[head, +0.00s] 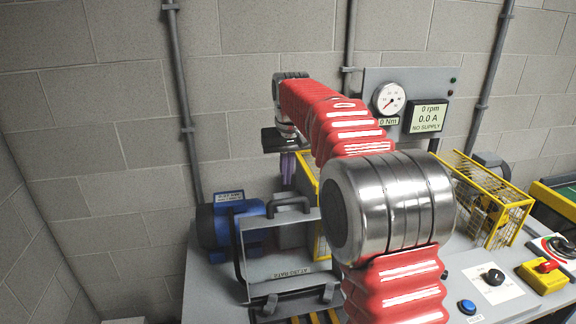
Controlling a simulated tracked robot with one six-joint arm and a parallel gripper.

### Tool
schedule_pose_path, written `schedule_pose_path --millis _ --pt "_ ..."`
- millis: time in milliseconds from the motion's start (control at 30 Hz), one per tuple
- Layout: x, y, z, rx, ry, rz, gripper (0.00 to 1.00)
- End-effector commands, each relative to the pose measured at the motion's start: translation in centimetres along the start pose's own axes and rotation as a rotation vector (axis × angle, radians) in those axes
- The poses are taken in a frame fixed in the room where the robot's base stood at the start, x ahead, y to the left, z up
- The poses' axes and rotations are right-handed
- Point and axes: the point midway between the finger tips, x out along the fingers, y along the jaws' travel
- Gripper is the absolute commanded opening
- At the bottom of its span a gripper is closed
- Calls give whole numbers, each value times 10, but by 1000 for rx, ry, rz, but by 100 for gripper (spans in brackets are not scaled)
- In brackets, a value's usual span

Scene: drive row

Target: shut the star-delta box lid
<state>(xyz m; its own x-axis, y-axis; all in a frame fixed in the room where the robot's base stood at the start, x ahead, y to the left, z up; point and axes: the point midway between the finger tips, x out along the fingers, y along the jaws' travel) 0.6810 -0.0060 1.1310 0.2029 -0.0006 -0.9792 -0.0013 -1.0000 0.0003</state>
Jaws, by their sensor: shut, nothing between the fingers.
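A grey lid (283,262) with a dark handle on its upper edge stands raised at the lower middle of the head view. I take it to be the star-delta box lid; its lettering is upside down. Two latches (327,294) show at its foot. The box body is mostly cut off by the lower frame edge and covered by my arm. My gripper (289,168) points down above and behind the lid's upper edge, apart from it as far as I can tell. Its fingers are shut and empty, partly hidden by my arm.
A blue motor (222,225) stands left of the lid. A yellow mesh guard (490,203) stands at the right, near a gauge panel (388,99). Grey wall and pipes (182,100) stand behind.

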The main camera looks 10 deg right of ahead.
Motion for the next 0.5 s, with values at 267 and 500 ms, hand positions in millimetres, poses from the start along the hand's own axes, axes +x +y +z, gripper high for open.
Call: schedule_pose_path --millis 267,500 --pt "37 0 3 0 1 0 0" --pt "28 0 25 1 0 0 0"
